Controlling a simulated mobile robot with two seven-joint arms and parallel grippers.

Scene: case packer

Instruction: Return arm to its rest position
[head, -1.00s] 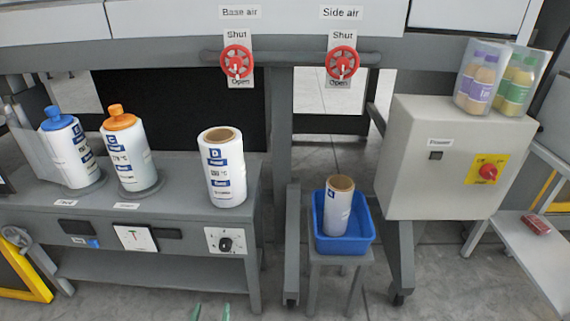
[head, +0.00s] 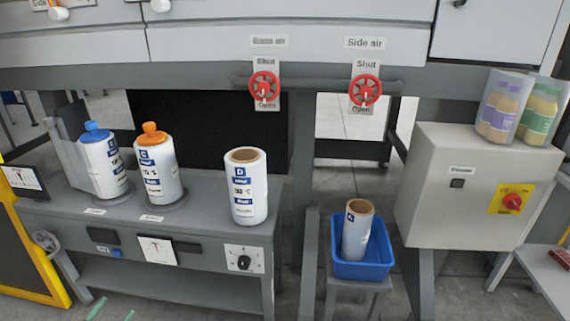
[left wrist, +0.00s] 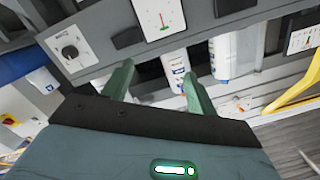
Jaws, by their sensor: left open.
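My left gripper (head: 113,312) shows only as two green fingertips at the bottom left edge of the head view, low in front of the grey bench. In the left wrist view its two green fingers (left wrist: 158,82) stand apart with nothing between them. The bench front with its dial (left wrist: 70,51) lies beyond the fingers in that view, apart from them. The rest of my left arm is hidden in the head view. My right gripper is in neither view.
The grey bench (head: 205,222) carries a blue-capped bottle (head: 104,165), an orange-capped bottle (head: 159,170) and a white roll (head: 248,190). A blue tub (head: 362,268) holding another roll (head: 357,233) stands on a stool. A grey power box (head: 450,190) stands at right.

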